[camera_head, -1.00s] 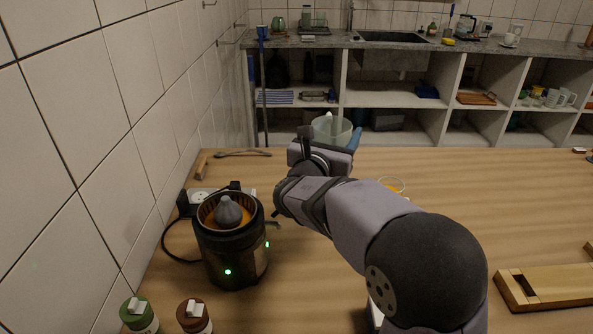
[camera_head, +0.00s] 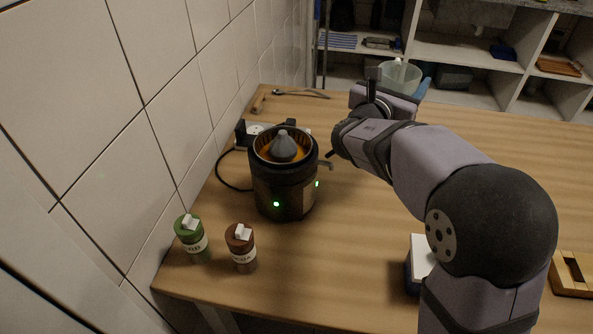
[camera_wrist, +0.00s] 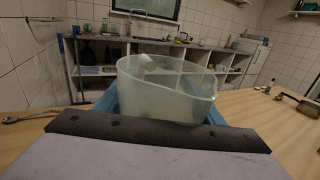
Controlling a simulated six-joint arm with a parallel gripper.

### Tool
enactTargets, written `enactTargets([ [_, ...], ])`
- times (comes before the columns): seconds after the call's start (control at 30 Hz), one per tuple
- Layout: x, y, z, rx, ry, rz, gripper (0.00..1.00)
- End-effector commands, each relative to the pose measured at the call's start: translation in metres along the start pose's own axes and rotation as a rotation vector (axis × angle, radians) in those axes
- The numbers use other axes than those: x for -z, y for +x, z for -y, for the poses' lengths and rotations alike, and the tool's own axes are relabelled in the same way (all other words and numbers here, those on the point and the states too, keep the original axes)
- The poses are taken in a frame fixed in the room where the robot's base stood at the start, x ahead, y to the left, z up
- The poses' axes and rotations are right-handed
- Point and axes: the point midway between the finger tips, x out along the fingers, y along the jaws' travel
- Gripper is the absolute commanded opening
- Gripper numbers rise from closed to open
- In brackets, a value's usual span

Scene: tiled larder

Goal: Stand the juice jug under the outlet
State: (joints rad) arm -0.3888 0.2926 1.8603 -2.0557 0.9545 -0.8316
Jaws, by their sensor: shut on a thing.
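The juice jug (camera_head: 399,72) is a clear, pale tub-like vessel, held upright beyond the juicer, to its right. It fills the middle of the wrist view (camera_wrist: 165,92) and looks empty. My gripper (camera_head: 398,84) is shut on it, with blue fingers on both sides of the jug in the wrist view (camera_wrist: 160,108). The dark juicer (camera_head: 283,190) stands by the tiled wall, with an orange inside, a grey cone on top and green lights. Its outlet (camera_head: 326,165) is a small spout on the right side, and the jug is apart from it.
A green-lidded jar (camera_head: 192,240) and a brown-lidded jar (camera_head: 240,250) stand at the front left. A socket block (camera_head: 258,130) and cable lie behind the juicer. A spoon (camera_head: 300,94) lies at the table's far edge. A wooden frame (camera_head: 572,274) lies right. Table right of the spout looks clear.

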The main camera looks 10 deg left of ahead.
Motion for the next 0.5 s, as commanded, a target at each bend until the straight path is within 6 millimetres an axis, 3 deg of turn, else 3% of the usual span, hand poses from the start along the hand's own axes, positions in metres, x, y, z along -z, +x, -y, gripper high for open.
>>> enactTargets([
  [0.27, 0.015, 0.0, 0.0, 0.0, -0.004, -0.002, 0.38],
  [0.5, 0.065, 0.0, 0.0, -0.001, -0.006, -0.004, 0.38],
])
